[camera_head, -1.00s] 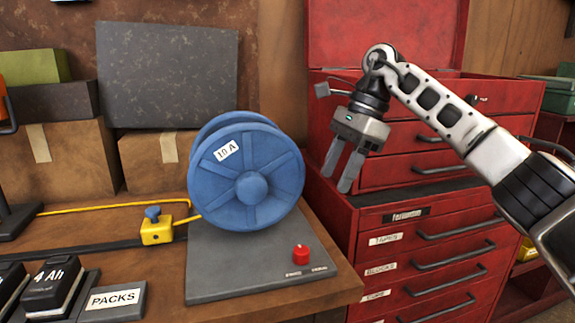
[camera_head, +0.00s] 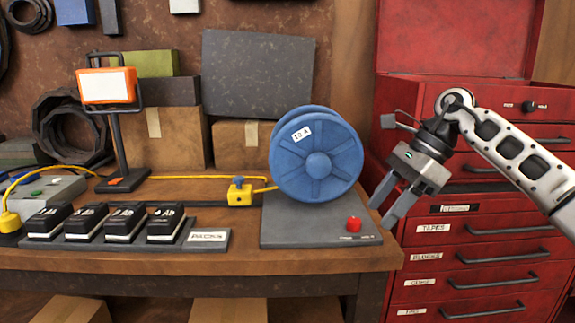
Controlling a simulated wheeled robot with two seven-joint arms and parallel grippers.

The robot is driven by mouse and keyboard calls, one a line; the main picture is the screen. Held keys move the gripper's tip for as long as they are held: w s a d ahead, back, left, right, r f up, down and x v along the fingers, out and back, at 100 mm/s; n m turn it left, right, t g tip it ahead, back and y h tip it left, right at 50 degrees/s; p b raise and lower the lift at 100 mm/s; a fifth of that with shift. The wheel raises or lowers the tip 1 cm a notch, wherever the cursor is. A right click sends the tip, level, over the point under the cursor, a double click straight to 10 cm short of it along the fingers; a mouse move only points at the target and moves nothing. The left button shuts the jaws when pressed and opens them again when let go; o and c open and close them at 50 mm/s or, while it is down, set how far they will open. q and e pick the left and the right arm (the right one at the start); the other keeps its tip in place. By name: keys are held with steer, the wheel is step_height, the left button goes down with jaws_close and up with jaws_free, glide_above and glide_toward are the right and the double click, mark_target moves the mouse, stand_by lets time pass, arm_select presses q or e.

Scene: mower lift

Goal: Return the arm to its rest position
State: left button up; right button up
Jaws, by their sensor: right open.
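My right gripper (camera_head: 386,208) is open and empty, its two grey fingers pointing down and to the left. It hangs in front of the red tool cabinet (camera_head: 470,238), to the right of the blue reel (camera_head: 318,163) and apart from it. My right arm (camera_head: 510,150) comes in from the right edge, white with dark oval cut-outs. My left gripper is not in the picture.
The wooden bench (camera_head: 190,262) holds a grey base (camera_head: 315,232) with a red knob (camera_head: 353,224), a yellow block (camera_head: 240,192), several black packs (camera_head: 125,222) and an orange-framed stand (camera_head: 107,86). Boxes (camera_head: 165,138) stand behind. The cabinet's drawer handles (camera_head: 485,257) stick out.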

steer(key=s+a+f+m+t+y+p, duration=0.1)
steer(key=s+a+f+m+y, duration=0.3)
steer(key=a+y, duration=0.4)
steer(key=s+a+f+m+y, duration=0.2)
steer(key=s+a+m+y, duration=0.25)
steer(key=a, duration=0.55)
steer(key=s+d+f+m+t+h+p, duration=0.1)
steer(key=d+f+m+t+h, duration=0.35)
steer(key=m+t, duration=0.8)
steer(key=s+d+f+m+t+h+p, duration=0.15)
steer(key=d+f+m+t+h, duration=0.35)
steer(key=m, duration=1.5)
steer(key=s+d+f+m+g+h, duration=0.2)
steer(key=s+f+m+g+h, duration=0.1)
steer(key=s+f+m, duration=0.2)
steer(key=s+d+f+m+g+h, duration=0.3)
steer(key=s+f+m, duration=0.3)
steer(key=s+f, duration=0.3)
steer(key=shift+s+d+m+g, duration=0.15)
steer(key=shift+s+m+g, duration=0.2)
steer(key=shift+g, duration=0.3)
